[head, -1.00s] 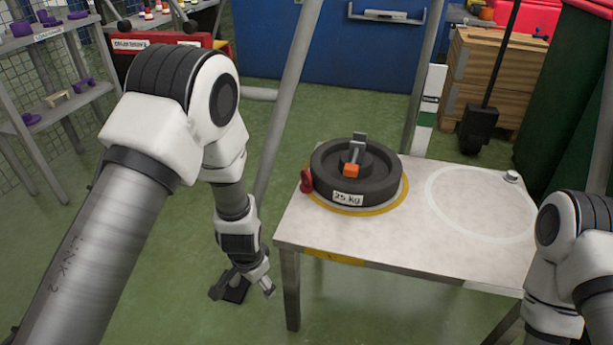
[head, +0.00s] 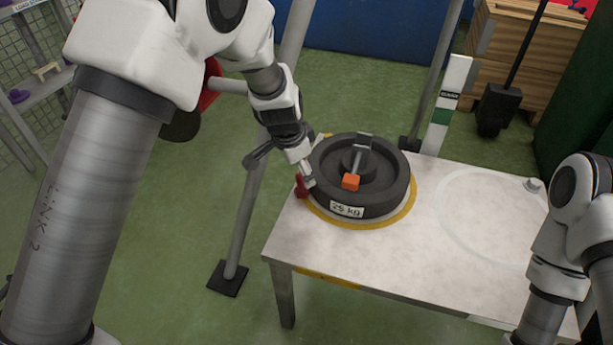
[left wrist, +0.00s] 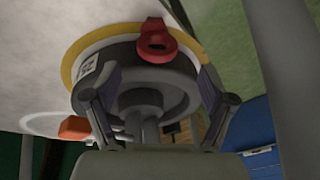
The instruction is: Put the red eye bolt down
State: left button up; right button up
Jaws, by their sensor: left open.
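The red eye bolt (head: 301,187) is at the left side of the dark round 25 kg weight (head: 345,205), by the table's left edge. In the left wrist view the eye bolt (left wrist: 155,45) lies against the weight's rim, over the yellow ring. I cannot tell whether it is fixed to the weight or only touching it. My left gripper (head: 307,174) is just above and beside the eye bolt. In the left wrist view its fingers (left wrist: 146,88) are spread apart, with nothing clasped. My right arm is at the right edge; its gripper is out of frame.
The weight stands on a yellow ring (head: 408,205) on the pale table (head: 400,255). A grey post stands at the left.

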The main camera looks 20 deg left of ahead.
aim_at(300, 179)
pick_arm(q)
jog(key=x, duration=0.2)
jog(key=b+x, duration=0.1)
jog(key=x, duration=0.1)
jog(key=b+x, duration=0.1)
jog(key=x, duration=0.1)
jog(key=shift+s+a+f, duration=0.1)
jog(key=shift+s+f, duration=0.25)
jog(key=shift+f, duration=0.05)
jog(key=shift+w, duration=0.1)
jog(key=shift+r, duration=0.1)
jog(key=shift+c, duration=1.1)
jog(key=c, duration=1.3)
jog(key=shift+o, duration=0.2)
